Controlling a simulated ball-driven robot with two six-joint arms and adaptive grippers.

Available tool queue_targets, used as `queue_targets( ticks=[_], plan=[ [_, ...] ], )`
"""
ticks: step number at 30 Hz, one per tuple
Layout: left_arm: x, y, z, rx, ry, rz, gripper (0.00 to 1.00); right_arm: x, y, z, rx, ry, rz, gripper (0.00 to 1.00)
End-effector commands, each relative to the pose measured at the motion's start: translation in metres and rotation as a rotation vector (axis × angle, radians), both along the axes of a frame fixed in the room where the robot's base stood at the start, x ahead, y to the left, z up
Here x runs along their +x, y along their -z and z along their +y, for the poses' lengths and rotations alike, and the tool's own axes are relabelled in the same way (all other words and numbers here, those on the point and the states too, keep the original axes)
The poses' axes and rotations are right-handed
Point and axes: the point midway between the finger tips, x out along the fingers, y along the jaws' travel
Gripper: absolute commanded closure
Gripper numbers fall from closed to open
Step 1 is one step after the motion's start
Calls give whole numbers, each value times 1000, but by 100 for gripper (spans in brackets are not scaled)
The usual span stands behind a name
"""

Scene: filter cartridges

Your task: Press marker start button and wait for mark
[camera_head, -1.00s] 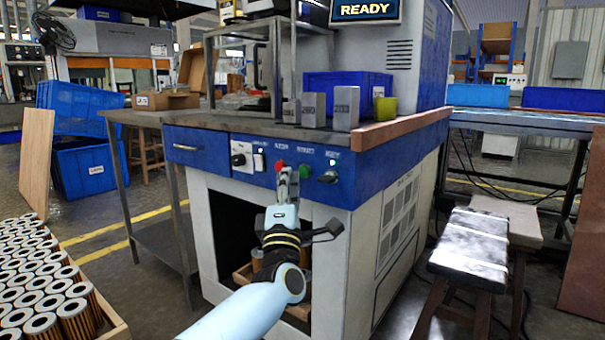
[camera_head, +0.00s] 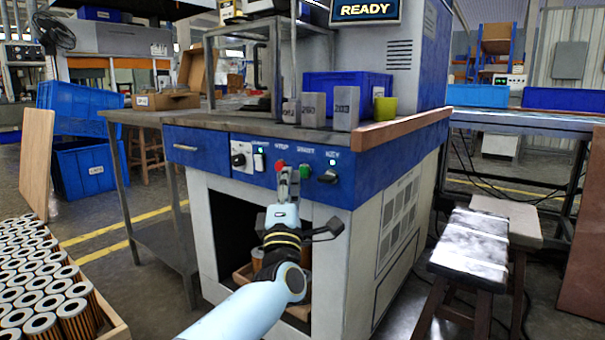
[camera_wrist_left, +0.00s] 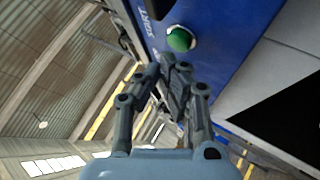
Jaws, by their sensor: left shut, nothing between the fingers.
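The marking machine has a blue front panel (camera_head: 225,150) with a row of controls. The green start button (camera_head: 304,171) sits between the red stop button (camera_head: 281,165) and a key switch (camera_head: 328,177). In the left wrist view the green button (camera_wrist_left: 180,39) shows just beyond the fingers, under the START label. My left gripper (camera_head: 289,172) is shut and empty, in front of the panel just left of the green button. In the left wrist view its fingertips (camera_wrist_left: 172,64) appear close to the button, with a visible gap. The screen (camera_head: 366,10) reads READY. My right gripper is out of view.
Grey blocks (camera_head: 346,108), a blue bin (camera_head: 350,88) and a yellow-green cup (camera_head: 385,107) stand on the machine's top. A tray of filter cartridges (camera_head: 42,325) is at lower left. A stool (camera_head: 465,245) stands to the right of the machine.

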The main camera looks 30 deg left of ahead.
Motion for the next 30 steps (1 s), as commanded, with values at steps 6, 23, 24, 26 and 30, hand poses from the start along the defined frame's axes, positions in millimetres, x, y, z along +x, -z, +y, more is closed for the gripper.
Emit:
queue_targets(
  ticks=[6, 23, 24, 26, 30],
  plan=[
    [6, 1, -1, -1, 0, 2, 100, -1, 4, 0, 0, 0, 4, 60],
    [9, 0, -1, 0, 0, 1, 100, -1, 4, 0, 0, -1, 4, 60],
    [9, 0, -1, 0, 0, 1, 100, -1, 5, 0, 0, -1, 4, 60],
    [10, 0, -1, 0, 0, 1, 100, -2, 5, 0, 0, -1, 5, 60],
    [12, 0, -1, 0, 0, 1, 100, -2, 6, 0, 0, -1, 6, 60]
  ],
)
